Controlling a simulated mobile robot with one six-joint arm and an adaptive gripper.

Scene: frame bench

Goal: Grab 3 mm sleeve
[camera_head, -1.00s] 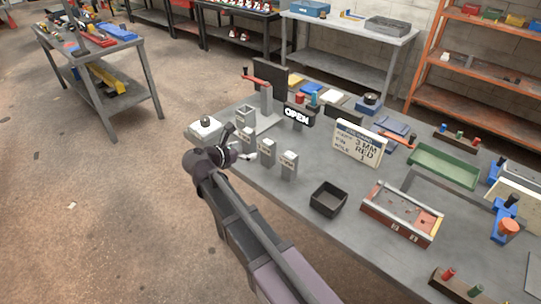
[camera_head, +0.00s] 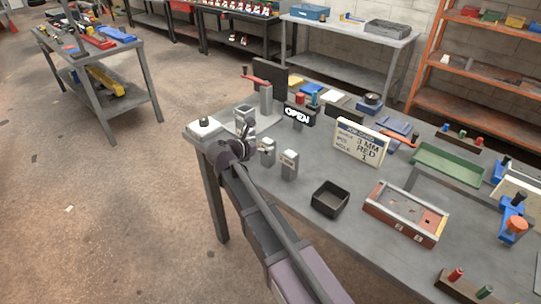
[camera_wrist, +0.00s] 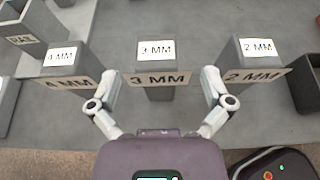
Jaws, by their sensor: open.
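The 3 mm sleeve (camera_wrist: 155,60) is a grey upright block with white "3 MM" labels on its top and front, in the middle of the wrist view. In the head view it is the middle block (camera_head: 267,151) of a row on the bench. My gripper (camera_wrist: 160,80) is open, its fingers pointing at this sleeve, one toward each side; I cannot tell whether the tips are level with it. The 4 mm sleeve (camera_wrist: 62,60) stands to its left and the 2 mm sleeve (camera_wrist: 257,52) to its right. In the head view my gripper (camera_head: 250,150) partly hides the 4 mm sleeve.
A grey open box (camera_wrist: 30,32) stands beyond the 4 mm sleeve. A black tray (camera_head: 330,198) is right of the row. A job card (camera_head: 360,143) reads 3 MM, RED, 1. An OPEN sign (camera_head: 299,113) stands behind. Bare bench lies between the row and card.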

